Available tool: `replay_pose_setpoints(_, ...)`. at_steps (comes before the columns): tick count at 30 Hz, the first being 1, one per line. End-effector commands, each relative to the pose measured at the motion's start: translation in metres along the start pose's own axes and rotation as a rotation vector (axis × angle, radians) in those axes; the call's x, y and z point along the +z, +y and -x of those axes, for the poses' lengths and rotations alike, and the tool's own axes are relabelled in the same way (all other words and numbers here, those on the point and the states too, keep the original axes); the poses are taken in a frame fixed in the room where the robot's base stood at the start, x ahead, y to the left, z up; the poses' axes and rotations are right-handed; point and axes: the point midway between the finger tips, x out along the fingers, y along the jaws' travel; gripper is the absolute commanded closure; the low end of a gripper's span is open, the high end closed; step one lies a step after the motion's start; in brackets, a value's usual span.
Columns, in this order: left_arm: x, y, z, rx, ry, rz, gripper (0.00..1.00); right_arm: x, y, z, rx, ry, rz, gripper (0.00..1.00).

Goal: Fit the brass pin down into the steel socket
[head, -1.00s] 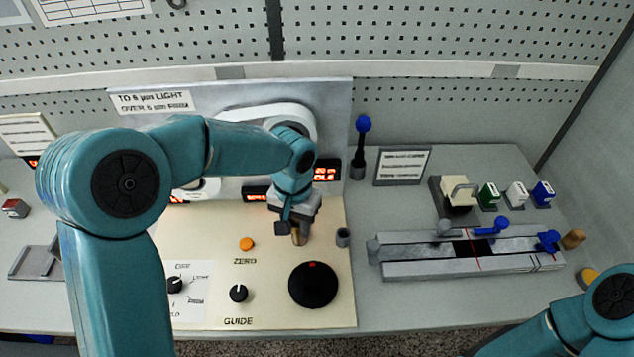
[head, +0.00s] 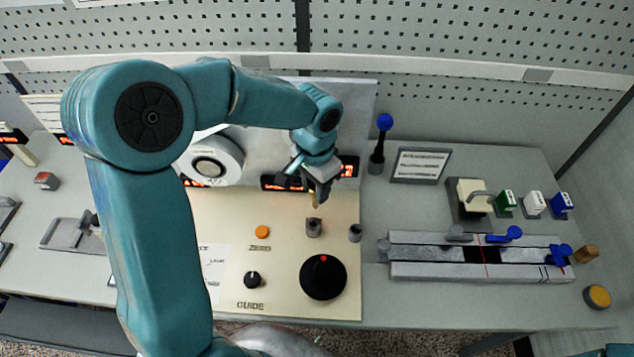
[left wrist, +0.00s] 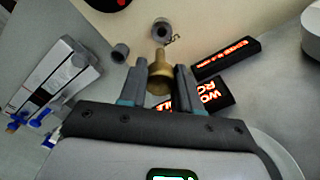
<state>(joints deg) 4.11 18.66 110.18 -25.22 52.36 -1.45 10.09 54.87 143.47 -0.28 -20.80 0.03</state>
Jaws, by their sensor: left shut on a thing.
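My left gripper (head: 318,185) is shut on the brass pin (head: 314,201), which hangs down between the fingers. In the left wrist view, the brass pin (left wrist: 160,62) shows a wide part between the fingertips (left wrist: 161,78) and a narrower end pointing towards a grey steel socket (left wrist: 162,30). In the head view this steel socket (head: 314,228) stands upright on the cream panel, just below the pin. The pin looks apart from the socket, with a gap between them. My right gripper is not in view.
A second small grey cup (head: 355,233) stands just right of the socket. A black knob with a red mark (head: 323,277) and an orange button (head: 262,232) are nearby on the panel. Lit displays (head: 283,183) stand behind. A grey rail fixture (head: 480,271) lies to the right.

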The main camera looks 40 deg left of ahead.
Motion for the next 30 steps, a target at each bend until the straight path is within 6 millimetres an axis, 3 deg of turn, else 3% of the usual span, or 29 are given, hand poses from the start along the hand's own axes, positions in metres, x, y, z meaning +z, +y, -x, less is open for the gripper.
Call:
replay_pose_setpoints(11, 0.002, -0.001, -0.006, -0.001, -0.001, 0.004, 1.00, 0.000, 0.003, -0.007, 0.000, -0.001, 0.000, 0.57)
replay_pose_setpoints(24, 0.001, 0.000, -0.049, -0.001, -0.001, 0.002, 1.00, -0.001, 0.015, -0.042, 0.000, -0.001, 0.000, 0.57)
replay_pose_setpoints(30, 0.001, -0.001, -0.058, -0.001, 0.000, 0.002, 1.00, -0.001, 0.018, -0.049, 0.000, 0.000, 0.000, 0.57)
